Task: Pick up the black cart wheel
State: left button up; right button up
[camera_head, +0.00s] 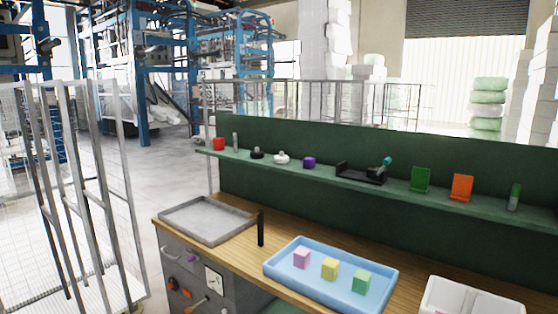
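A small black object with a light top (257,154) sits on the green shelf (330,175), towards its left end. It looks like the black cart wheel, but it is too small to be sure. It stands between a slim grey cylinder (235,142) and a white object of similar shape (281,158). Neither of my grippers is in view.
The wooden worktop below bears a grey tray (206,222), a black post (261,229) and a blue tray (278,272) with coloured cubes.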

aim_at(256, 155)
jog(key=i+j+u, duration=0.15)
jog(key=i+j, duration=0.15)
jog(key=i, duration=0.2)
jog(key=i+j+u, duration=0.15)
jog(key=i, duration=0.3)
jog(key=i+j+u, duration=0.1)
jog(key=i+j, duration=0.15)
jog(key=i, duration=0.3)
jog(key=i+j+u, duration=0.15)
jog(key=i, duration=0.35)
